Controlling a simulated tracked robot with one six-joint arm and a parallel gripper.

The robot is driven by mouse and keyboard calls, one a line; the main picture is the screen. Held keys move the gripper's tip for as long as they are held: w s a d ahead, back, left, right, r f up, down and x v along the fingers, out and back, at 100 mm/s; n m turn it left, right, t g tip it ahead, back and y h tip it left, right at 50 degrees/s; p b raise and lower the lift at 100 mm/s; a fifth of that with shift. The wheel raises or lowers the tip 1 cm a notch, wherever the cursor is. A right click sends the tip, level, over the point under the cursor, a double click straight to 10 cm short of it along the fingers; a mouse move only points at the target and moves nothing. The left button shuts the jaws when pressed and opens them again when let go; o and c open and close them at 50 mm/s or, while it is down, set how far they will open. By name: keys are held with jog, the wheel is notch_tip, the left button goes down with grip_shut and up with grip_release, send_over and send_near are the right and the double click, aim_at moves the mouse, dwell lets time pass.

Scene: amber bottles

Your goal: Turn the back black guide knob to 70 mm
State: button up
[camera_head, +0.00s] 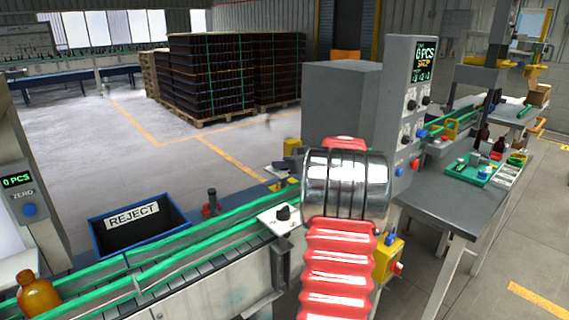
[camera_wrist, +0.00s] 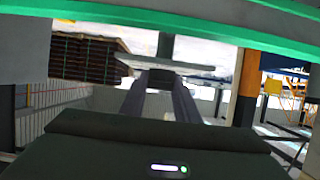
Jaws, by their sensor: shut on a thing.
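In the wrist view my gripper (camera_wrist: 165,78) reaches away from the camera with its two dark fingers close together. It is shut on a dark upright knob (camera_wrist: 166,46) at a pale flat plate (camera_wrist: 190,67). The fingers cover much of the grip, and no scale reading is legible. In the head view my silver and red arm hides the gripper and what it holds. A black knob (camera_head: 283,212) on a white marked plate (camera_head: 277,222) shows just left of my arm, beside the conveyor's green rail (camera_head: 240,212).
A dark post with a red base (camera_head: 210,203) stands behind the rail. A blue-edged reject bin (camera_head: 140,226) is at left, and an amber bottle (camera_head: 38,294) stands on the conveyor. A grey control cabinet (camera_head: 398,120) and a grey table (camera_head: 450,205) are at right.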

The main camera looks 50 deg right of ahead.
jog(key=shift+m+h, duration=0.6)
jog(key=shift+h, duration=0.1)
jog(key=shift+m+g+h, duration=0.5)
jog(key=shift+m+h, duration=0.3)
jog(key=shift+m+g+h, duration=0.3)
jog(key=shift+h, duration=0.2)
jog(key=shift+m+g+h, duration=0.9)
jog(key=shift+m+h, duration=0.3)
jog(key=shift+m, duration=0.2)
jog(key=o, duration=1)
jog(key=shift+o, duration=0.2)
jog(key=v, duration=1.3)
jog(key=shift+s+a, duration=0.2)
jog(key=shift+s, duration=0.1)
jog(key=shift+r, duration=0.1)
